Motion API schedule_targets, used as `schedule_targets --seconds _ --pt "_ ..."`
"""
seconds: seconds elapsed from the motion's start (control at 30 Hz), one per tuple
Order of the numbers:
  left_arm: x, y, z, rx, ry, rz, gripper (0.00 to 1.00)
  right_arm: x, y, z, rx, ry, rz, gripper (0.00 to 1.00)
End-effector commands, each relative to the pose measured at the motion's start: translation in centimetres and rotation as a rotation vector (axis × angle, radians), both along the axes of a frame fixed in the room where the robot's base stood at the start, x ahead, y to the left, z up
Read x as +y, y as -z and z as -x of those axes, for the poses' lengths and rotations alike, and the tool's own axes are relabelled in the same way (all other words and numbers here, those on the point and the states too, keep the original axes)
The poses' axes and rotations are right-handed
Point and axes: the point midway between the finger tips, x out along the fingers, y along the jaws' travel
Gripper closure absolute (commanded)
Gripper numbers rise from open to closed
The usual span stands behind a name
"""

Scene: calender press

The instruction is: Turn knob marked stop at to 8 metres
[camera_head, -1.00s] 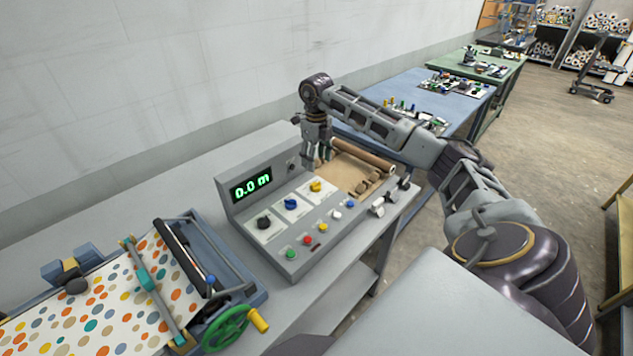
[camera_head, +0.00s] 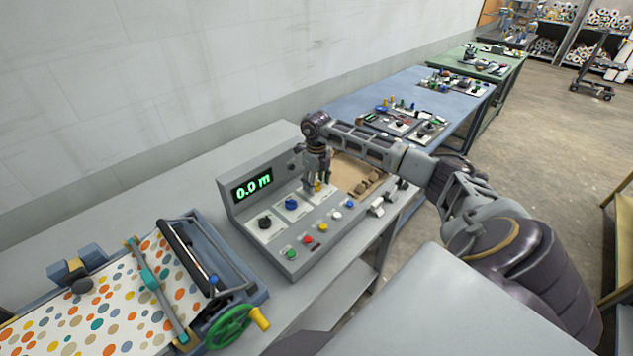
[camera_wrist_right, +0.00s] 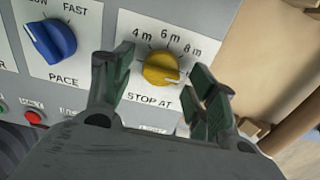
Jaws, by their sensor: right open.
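The yellow knob (camera_wrist_right: 161,68) sits above the label STOP AT, with marks 4 m, 6 m and 8 m along its top in the right wrist view. A light mark shows near its lower right; I cannot be sure where its pointer stands. In the head view the yellow knob (camera_head: 318,186) is partly hidden by my right gripper (camera_head: 318,180). That gripper is open above it, with its green-padded fingers to the left and right of the knob in the wrist view. I cannot tell whether either finger touches it. My left gripper is not in view.
The blue PACE knob (camera_wrist_right: 50,40) is just left of the yellow knob. A black knob (camera_head: 265,222) and coloured buttons sit on the same console (camera_head: 290,255). Its display (camera_head: 252,186) reads 0.0 m. A patterned-sheet press (camera_head: 110,290) stands at the left.

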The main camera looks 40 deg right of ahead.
Motion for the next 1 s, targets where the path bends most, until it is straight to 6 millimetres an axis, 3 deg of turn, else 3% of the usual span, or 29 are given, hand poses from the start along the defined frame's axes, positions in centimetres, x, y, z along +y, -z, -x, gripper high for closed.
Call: schedule_targets --seconds 0.27,0.63,1.0 --pt "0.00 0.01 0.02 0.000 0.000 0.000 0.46 0.00 0.10 -0.01 0.000 0.000 0.000 0.43" --pt "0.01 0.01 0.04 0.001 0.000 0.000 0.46 -0.01 0.07 -0.01 0.000 0.000 0.000 0.88" --pt "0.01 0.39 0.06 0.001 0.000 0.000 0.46 -0.06 0.08 -0.03 -0.001 -0.037 0.000 0.88"
